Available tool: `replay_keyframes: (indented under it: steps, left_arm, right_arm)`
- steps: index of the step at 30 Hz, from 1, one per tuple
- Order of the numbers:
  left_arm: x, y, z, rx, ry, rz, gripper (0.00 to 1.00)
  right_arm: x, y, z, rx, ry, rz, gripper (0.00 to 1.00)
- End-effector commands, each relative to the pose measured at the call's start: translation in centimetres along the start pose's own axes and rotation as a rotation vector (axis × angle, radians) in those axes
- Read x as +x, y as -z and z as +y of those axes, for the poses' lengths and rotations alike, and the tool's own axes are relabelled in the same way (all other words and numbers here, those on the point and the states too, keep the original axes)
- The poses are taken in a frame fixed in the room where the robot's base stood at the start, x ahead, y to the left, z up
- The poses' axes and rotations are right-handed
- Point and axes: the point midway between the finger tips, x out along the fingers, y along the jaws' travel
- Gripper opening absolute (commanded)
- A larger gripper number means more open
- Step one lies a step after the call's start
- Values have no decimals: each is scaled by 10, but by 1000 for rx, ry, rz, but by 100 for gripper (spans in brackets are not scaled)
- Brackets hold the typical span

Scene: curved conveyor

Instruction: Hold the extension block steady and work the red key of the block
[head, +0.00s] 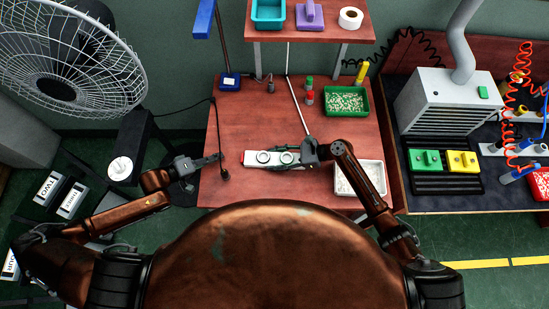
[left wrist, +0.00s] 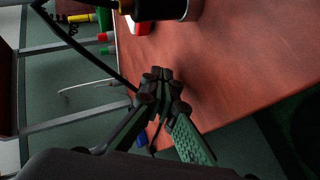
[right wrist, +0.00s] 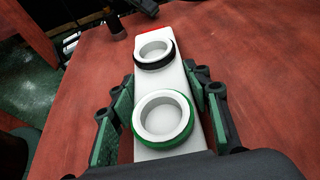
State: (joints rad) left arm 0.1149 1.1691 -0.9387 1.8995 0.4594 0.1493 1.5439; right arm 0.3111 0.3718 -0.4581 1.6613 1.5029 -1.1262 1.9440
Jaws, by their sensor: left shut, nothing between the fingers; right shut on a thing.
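The extension block (head: 285,165) is long and white, lying across the front of the wooden table. In the right wrist view the block (right wrist: 187,95) has two round sockets, one ringed green and one ringed black, and the red key (right wrist: 148,30) at its far end. My right gripper (right wrist: 160,85) is shut on the block, a finger on each side; it shows in the head view (head: 308,153) at the block's right end. My left gripper (head: 219,157) is shut and empty, left of the block and apart from it. In the left wrist view the red key (left wrist: 140,27) is partly hidden.
A white tray (head: 382,172) is right of my right gripper. A green tray (head: 365,113) and small red and green bottles stand behind. The table's middle left is clear.

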Motion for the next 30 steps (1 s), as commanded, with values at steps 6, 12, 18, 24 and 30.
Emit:
replay_keyframes:
  steps: [6,12,18,24,30]
  left_arm:
    - [0,0,0,0,0,0,0]
    - [0,0,0,0,-1,0,0]
    - [0,0,0,0,-1,0,0]
    - [0,0,0,0,-1,0,0]
    - [0,0,0,0,-1,0,0]
  right_arm:
    - [0,0,0,0,0,0,53]
    - [0,0,0,0,0,0,65]
    - [0,0,0,0,0,0,65]
    - [-14,1,0,1,2,1,65]
    - [-54,1,-1,-1,2,3,65]
